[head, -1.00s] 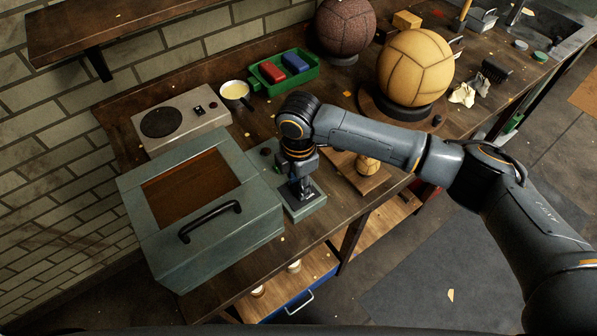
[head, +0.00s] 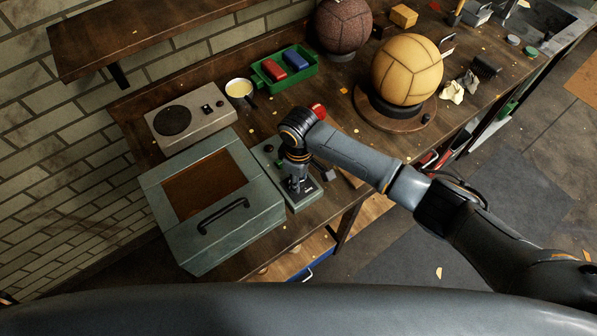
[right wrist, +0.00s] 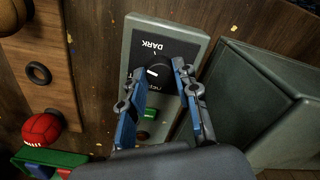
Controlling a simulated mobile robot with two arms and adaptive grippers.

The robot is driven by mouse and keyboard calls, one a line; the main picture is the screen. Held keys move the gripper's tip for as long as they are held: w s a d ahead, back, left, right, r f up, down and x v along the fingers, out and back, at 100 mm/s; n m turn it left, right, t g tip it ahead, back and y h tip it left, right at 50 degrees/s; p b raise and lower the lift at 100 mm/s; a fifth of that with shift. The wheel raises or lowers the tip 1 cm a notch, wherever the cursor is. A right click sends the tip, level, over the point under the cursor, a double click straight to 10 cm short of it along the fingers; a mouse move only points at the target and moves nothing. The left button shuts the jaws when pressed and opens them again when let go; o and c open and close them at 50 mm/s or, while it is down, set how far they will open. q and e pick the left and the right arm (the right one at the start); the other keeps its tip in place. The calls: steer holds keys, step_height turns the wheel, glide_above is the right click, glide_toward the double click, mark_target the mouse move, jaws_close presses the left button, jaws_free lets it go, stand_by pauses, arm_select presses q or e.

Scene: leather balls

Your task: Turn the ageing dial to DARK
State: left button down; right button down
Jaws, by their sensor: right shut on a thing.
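The ageing dial (right wrist: 156,74) is a round black knob with a white mark, on a grey-green control panel (right wrist: 142,27). The word DARK (right wrist: 152,48) is printed on the panel beside the knob and reads upside down in the right wrist view. Another label is partly hidden by the fingers. My right gripper (right wrist: 157,72) is shut on the knob, one blue-padded finger on each side. In the head view my right gripper (head: 297,187) points down over the panel (head: 302,204) and hides the dial. My left gripper is not in view.
A grey-green box (head: 242,228) with a window and black handle stands close beside the panel. Behind are a hotplate (head: 192,120), a cup (head: 239,90) and a green tray (head: 284,66). A large tan ball (head: 407,68) sits on a stand at right.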

steer(key=shift+r+m+p, duration=0.1)
steer(key=shift+m+p, duration=0.4)
steer(key=shift+m, duration=1.3)
steer(key=m, duration=0.5)
steer(key=shift+p, duration=0.3)
steer(key=shift+m, duration=0.3)
steer(key=c, duration=1)
jaws_free()
step_height(320, 180, up, 12)
steer(key=shift+f, duration=0.15)
